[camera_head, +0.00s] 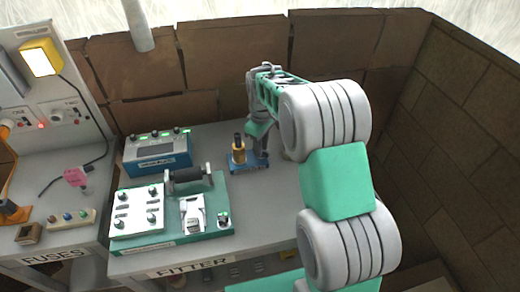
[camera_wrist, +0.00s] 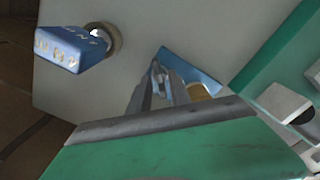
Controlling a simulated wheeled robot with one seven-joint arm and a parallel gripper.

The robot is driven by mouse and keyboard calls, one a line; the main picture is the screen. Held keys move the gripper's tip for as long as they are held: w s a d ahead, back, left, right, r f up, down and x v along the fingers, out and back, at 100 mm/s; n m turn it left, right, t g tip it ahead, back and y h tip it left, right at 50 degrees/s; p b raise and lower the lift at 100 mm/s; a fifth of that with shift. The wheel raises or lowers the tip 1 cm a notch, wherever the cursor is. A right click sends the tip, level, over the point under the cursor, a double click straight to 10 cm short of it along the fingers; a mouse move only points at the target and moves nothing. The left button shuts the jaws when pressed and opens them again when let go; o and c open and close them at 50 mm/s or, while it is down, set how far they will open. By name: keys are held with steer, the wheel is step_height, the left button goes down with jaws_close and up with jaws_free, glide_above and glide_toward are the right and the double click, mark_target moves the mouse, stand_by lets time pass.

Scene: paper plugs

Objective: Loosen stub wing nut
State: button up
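A small blue base plate (camera_head: 250,165) lies on the bench, with a brass post (camera_head: 238,153) with a dark top standing on its left part. My gripper (camera_head: 262,148) points down at the right part of this plate, beside the brass post. In the wrist view, the grey fingers of my gripper (camera_wrist: 160,80) come close together over the blue plate (camera_wrist: 205,78), and the brass part (camera_wrist: 198,92) shows just right of them. The wing nut is not clearly made out; the fingers hide the spot between them. Whether they touch or hold it, I cannot tell.
A blue instrument box (camera_head: 158,154) and a green board (camera_head: 175,239) with a white control panel and black roller stand left of the plate. A blue lettered block (camera_wrist: 70,45) is left in the wrist view. Brick walls close the back and right. The bench front is clear.

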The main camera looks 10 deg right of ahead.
stand_by(0.5)
steer(key=shift+r+p, duration=1.35)
steer(key=shift+r, duration=0.75)
steer(key=shift+f, duration=0.1)
steer(key=shift+f+b, duration=1.3)
steer(key=shift+f, duration=0.75)
steer(key=shift+c, duration=0.3)
jaws_close()
